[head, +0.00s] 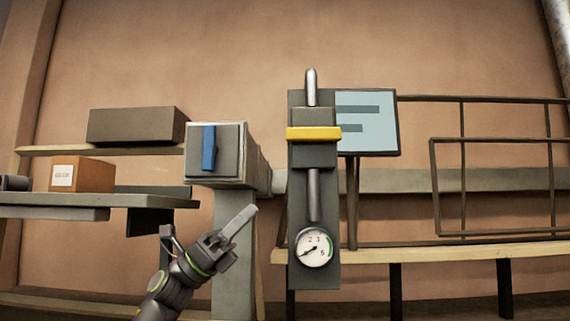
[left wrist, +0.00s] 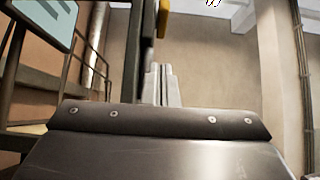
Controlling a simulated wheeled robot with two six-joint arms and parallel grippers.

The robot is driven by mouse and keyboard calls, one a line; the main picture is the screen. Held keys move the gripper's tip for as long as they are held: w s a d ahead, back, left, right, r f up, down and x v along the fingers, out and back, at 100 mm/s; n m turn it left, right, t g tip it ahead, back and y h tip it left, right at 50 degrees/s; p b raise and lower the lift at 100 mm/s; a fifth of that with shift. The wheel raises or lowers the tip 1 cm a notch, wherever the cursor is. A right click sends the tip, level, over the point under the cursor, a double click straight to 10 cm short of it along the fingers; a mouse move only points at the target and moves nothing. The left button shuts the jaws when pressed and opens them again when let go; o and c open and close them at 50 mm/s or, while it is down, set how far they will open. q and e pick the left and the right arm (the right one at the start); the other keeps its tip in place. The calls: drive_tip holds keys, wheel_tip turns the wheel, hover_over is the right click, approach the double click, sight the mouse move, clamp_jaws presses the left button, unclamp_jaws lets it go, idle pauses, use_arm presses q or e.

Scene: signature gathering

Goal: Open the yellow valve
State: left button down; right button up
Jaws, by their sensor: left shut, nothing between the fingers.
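The yellow valve handle (head: 314,134) lies horizontally across a grey valve body (head: 314,153) on a vertical pipe, mounted on a dark upright panel. In the left wrist view the yellow handle (left wrist: 165,36) shows edge-on at the top, beyond the fingers. My left gripper (head: 241,221) is shut and empty, its fingers pointing up and right. It is below and to the left of the yellow handle and apart from it. Its closed fingers also show in the left wrist view (left wrist: 165,86). My right gripper is not in view.
A grey box with a vertical blue handle (head: 209,148) stands left of the panel. A gauge (head: 314,248) sits below the valve, and a light-blue sign (head: 366,122) is beside it. A shelf (head: 100,199) holds an orange-brown box (head: 82,174). Railings (head: 500,139) fill the right.

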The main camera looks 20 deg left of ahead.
use_arm(q)
drive_tip(key=shift+s, duration=0.15)
drive_tip(key=p, duration=0.9)
approach(298, 141)
drive_tip(key=shift+x, duration=2.9)
drive_tip(key=shift+w, duration=0.2)
drive_tip(key=shift+a, duration=0.1)
